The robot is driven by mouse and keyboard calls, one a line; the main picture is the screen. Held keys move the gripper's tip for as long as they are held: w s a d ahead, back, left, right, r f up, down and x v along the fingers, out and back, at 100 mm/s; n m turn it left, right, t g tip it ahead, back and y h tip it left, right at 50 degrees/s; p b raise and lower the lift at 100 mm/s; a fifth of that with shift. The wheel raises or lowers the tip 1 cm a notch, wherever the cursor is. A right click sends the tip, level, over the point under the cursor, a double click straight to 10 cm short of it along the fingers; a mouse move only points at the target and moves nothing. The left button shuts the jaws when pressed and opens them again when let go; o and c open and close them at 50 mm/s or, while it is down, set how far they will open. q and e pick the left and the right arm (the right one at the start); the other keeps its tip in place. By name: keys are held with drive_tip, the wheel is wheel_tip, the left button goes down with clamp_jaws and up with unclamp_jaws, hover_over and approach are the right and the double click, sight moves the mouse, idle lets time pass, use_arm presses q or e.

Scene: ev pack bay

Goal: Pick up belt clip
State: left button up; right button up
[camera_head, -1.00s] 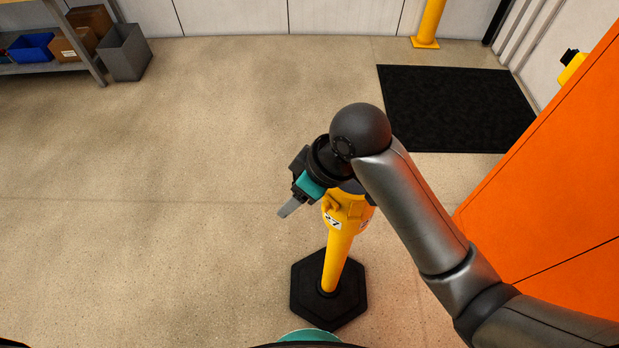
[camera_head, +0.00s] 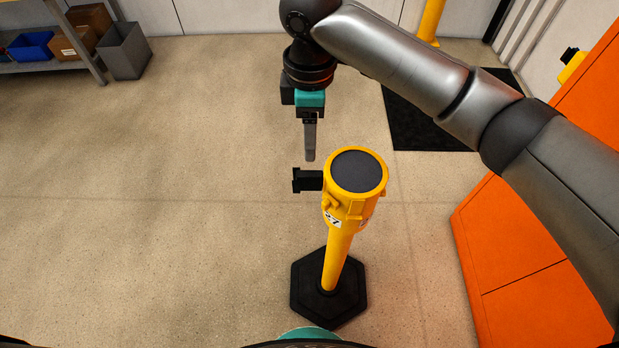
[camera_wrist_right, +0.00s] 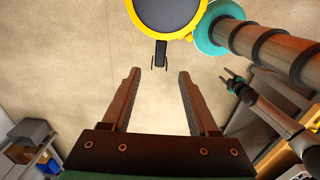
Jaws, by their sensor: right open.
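The belt clip (camera_head: 308,180) is a small black piece on the left side of the yellow post head (camera_head: 340,205). It also shows in the right wrist view (camera_wrist_right: 160,56), sticking out from the round post top. My right gripper (camera_head: 310,158) is above and just behind the clip in the head view, with its fingers pointing down. In the right wrist view its two fingers (camera_wrist_right: 158,84) are wide apart with nothing between them, and the clip appears beyond their tips. What looks like my left gripper (camera_wrist_right: 229,80) is small in the right wrist view; its opening is unclear.
The yellow post stands on a black hexagonal base (camera_head: 310,300). A large orange block (camera_head: 530,270) is at the right, with a black mat (camera_head: 415,120) behind. A shelf with bins (camera_head: 60,70) is at the far left. Open floor lies left of the post.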

sight(310, 173)
wheel_tip(310, 173, down, 14)
drive_tip(key=shift+s+r, duration=0.1)
clamp_jaws()
idle(0.8)
